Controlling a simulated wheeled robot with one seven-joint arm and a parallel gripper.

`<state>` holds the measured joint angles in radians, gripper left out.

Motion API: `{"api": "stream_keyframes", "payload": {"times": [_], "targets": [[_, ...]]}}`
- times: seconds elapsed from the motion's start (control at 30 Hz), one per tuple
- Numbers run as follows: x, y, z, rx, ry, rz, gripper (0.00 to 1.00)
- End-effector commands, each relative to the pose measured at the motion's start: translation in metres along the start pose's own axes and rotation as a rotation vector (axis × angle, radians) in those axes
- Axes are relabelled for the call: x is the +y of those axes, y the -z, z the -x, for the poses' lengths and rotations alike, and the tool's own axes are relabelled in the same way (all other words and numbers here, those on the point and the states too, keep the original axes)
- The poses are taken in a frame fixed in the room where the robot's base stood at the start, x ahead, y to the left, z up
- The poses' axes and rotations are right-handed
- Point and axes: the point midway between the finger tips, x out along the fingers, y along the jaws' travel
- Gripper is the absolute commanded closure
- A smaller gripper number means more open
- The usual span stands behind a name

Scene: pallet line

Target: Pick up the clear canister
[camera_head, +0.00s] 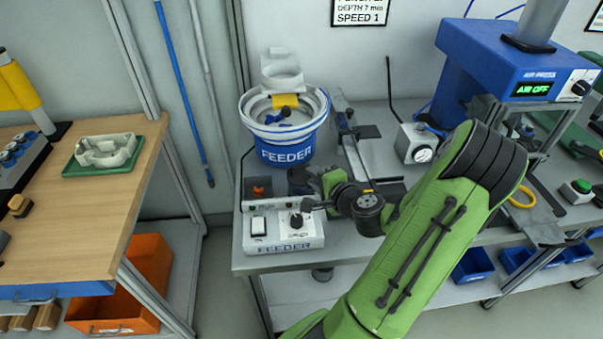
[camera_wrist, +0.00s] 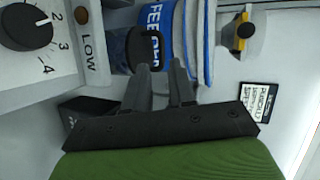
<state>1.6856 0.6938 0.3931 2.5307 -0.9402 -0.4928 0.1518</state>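A small dark, round-sided container (camera_head: 298,181) stands on the feeder bench, just in front of the blue feeder bowl. It looks smoky rather than plainly clear, and I cannot tell for certain that it is the clear canister. In the wrist view the container (camera_wrist: 130,48) lies beyond the fingertips, toward the left finger. My gripper (camera_head: 318,180) is low over the bench, close to the container's right side in the head view. In the wrist view my gripper (camera_wrist: 160,64) has its two fingers apart with nothing seen held between them. My arm hides part of the bench.
The feeder bowl (camera_head: 287,140) stands close behind. A feeder control box (camera_head: 284,232) with a knob sits at the bench front. A blue air press (camera_head: 510,65) is to the right. A wooden table (camera_head: 110,200) with a green tray is at the left.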

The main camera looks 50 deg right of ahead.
Motion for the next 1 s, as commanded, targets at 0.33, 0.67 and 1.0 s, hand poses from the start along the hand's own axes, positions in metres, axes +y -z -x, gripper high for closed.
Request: {"api": "stream_keyframes", "payload": {"times": [0.33,0.67,1.0], "targets": [[-0.002,0.004,-0.057,-0.002,0.008,0.005,0.76],[-0.001,0.005,-0.072,0.001,0.007,0.003,0.76],[-0.001,0.005,-0.071,0.002,0.005,0.004,1.00]]}}
